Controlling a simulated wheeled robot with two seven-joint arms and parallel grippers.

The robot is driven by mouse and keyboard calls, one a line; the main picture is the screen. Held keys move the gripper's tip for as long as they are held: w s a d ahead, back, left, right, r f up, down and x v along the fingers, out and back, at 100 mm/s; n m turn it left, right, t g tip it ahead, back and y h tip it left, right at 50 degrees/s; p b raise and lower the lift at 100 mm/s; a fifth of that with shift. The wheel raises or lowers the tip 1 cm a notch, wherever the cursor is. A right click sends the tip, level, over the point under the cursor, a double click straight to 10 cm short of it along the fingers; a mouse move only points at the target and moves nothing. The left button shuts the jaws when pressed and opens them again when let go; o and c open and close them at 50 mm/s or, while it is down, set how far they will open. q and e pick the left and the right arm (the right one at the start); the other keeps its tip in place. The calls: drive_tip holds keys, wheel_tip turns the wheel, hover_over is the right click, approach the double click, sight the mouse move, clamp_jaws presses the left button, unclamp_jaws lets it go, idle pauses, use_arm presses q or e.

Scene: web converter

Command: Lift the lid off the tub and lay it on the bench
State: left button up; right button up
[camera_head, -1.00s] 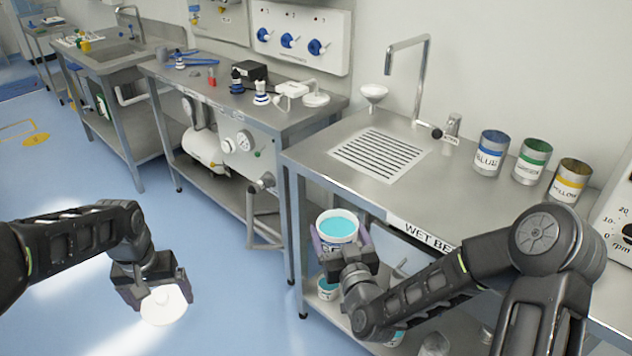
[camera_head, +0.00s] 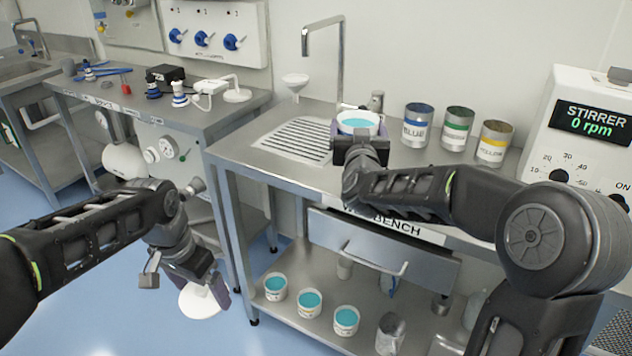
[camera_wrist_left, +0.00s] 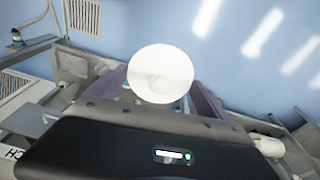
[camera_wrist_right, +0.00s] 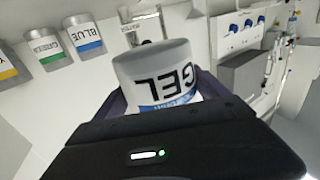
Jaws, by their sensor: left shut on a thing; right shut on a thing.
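The tub (camera_head: 358,122) is white with a GEL label and has no lid on it; turquoise gel shows inside. My right gripper (camera_head: 360,140) is shut on the tub, at the bench's top near the drain grille. In the right wrist view the tub (camera_wrist_right: 160,75) sits between the fingers. Whether its base touches the bench is hidden. The round white lid (camera_head: 200,302) is in my left gripper (camera_head: 197,280), low in front of the bench's left end, over the floor. The left wrist view shows the lid (camera_wrist_left: 160,75) face on between the fingers. The steel bench (camera_head: 290,172) is on the right.
Blue, green and yellow labelled cans (camera_head: 457,128) stand at the back of the bench. A tall tap (camera_head: 340,60) and a white funnel (camera_head: 296,84) are behind the grille (camera_head: 295,140). A stirrer (camera_head: 580,125) is at right. Open tubs (camera_head: 310,303) stand on the lower shelf.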

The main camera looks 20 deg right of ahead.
use_arm(q)
drive_tip(key=d+r+m, duration=0.1)
drive_tip(key=m, duration=0.1)
drive_tip(key=s+d+r+m, duration=0.1)
drive_tip(key=d+m, duration=0.1)
drive_tip(key=shift+s+g, duration=0.2)
drive_tip(key=shift+g, duration=0.1)
drive_tip(key=shift+s+r+m, duration=0.1)
drive_tip(key=shift+m, duration=0.5)
drive_tip(key=shift+s+a+m, duration=0.2)
drive_tip(key=shift+m, duration=0.5)
use_arm(e)
drive_tip(key=d+m+h, duration=0.1)
drive_tip(key=d, duration=0.5)
drive_tip(key=shift+s+d+r+g, duration=0.2)
drive_tip(key=shift+s+r+g, duration=0.1)
drive_tip(key=shift+g, duration=0.1)
use_arm(q)
drive_tip(key=shift+f+b, duration=0.35)
use_arm(e)
wheel_tip(320, 180, down, 6)
drive_tip(key=shift+r, duration=0.2)
drive_tip(key=shift+f, duration=0.35)
use_arm(q)
drive_tip(key=shift+f, duration=0.1)
use_arm(e)
wheel_tip(320, 180, down, 4)
drive_tip(key=shift+r, duration=0.1)
